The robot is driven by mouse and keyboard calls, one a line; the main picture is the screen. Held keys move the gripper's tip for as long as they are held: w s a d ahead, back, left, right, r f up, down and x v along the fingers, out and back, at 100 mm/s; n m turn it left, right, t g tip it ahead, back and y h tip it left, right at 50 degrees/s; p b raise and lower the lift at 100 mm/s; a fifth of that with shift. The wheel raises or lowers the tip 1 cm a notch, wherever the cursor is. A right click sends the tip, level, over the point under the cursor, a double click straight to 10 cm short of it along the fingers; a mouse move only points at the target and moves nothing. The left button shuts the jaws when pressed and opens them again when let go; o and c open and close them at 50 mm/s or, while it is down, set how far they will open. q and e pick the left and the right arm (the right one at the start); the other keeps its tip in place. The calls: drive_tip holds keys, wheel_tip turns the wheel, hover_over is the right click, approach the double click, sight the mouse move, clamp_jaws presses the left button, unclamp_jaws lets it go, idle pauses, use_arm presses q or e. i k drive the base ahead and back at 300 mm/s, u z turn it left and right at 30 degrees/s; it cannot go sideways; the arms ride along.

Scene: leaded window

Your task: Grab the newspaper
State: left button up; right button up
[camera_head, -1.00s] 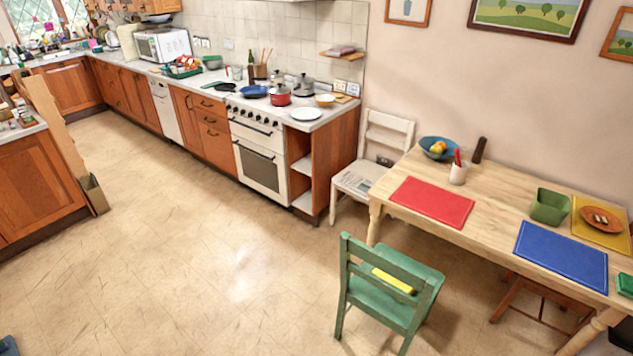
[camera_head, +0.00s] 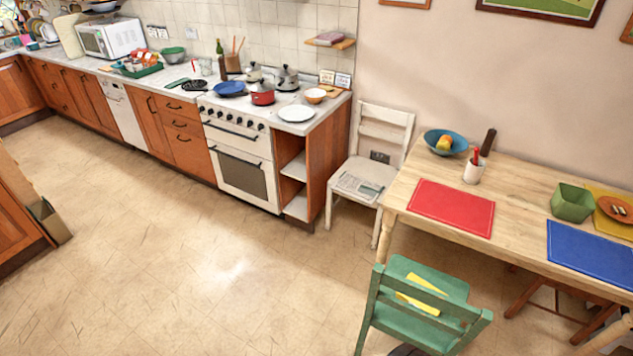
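A folded newspaper (camera_head: 358,187) lies flat on the seat of the white chair (camera_head: 383,130). The chair stands against the wall, between the end of the kitchen counter and the wooden table. The newspaper looks grey and white with print, and nothing visible lies on top of it. Neither of my grippers shows in the head view.
The wooden table (camera_head: 521,187) stands right of the white chair. A green chair (camera_head: 408,325) with a yellow object (camera_head: 420,303) on its seat stands in front. The stove (camera_head: 245,170) and counter are at the left. The floor (camera_head: 190,270) left of the green chair is clear.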

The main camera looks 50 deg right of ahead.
sight(353, 186)
drive_tip(key=z, duration=0.05)
drive_tip(key=i, duration=1)
drive_tip(key=z, duration=1.25)
drive_tip(key=i, duration=0.85)
drive_tip(key=z, duration=0.9)
